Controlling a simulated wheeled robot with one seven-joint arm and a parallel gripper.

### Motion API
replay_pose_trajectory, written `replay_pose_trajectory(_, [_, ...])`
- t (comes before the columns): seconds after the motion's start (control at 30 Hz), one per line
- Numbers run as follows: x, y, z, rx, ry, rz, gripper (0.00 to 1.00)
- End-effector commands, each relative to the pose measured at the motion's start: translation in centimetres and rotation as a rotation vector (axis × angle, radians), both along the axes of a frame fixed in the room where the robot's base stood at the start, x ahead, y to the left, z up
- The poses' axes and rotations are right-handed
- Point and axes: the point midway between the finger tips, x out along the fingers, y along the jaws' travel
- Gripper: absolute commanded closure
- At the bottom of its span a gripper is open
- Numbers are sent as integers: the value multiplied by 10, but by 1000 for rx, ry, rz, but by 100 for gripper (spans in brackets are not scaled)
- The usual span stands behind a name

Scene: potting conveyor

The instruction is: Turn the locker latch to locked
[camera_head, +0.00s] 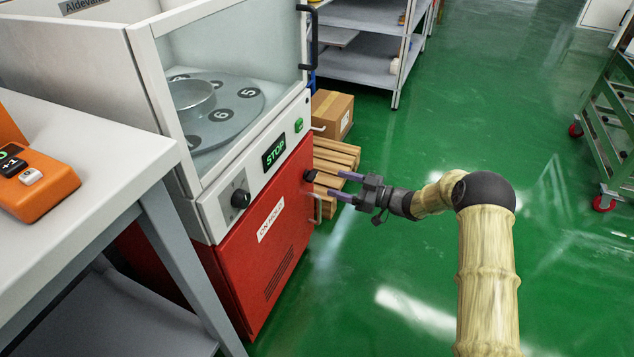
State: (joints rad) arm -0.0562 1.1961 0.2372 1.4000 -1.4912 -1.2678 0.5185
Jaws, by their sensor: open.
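The red locker (262,262) forms the lower part of a white machine cabinet and bears a white label. A small black latch knob (310,176) sits near the top right corner of its front. Its turned position is too small to tell. A pale handle (318,209) shows below the knob at the right edge. My gripper (335,184) is open, its two purple-tipped fingers pointing left at the knob. The fingertips are close to the knob but appear apart from it, and nothing shows between them.
Above the locker are a STOP display (274,152), a green button (299,125) and a black dial (240,199). Wood planks (334,160) and a cardboard box (332,113) stand behind my gripper. A table (110,150) is at left.

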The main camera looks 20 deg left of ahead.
Motion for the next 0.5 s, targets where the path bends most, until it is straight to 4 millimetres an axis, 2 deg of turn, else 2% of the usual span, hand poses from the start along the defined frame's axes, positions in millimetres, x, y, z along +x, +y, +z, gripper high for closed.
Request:
replay_pose_trajectory(0.03, [0,10,-3,2,-3,3,35])
replay_pose_trajectory(0.3, [4,57,-3,2,-3,2,35])
replay_pose_trajectory(0.5, [6,76,-1,0,-2,0,35])
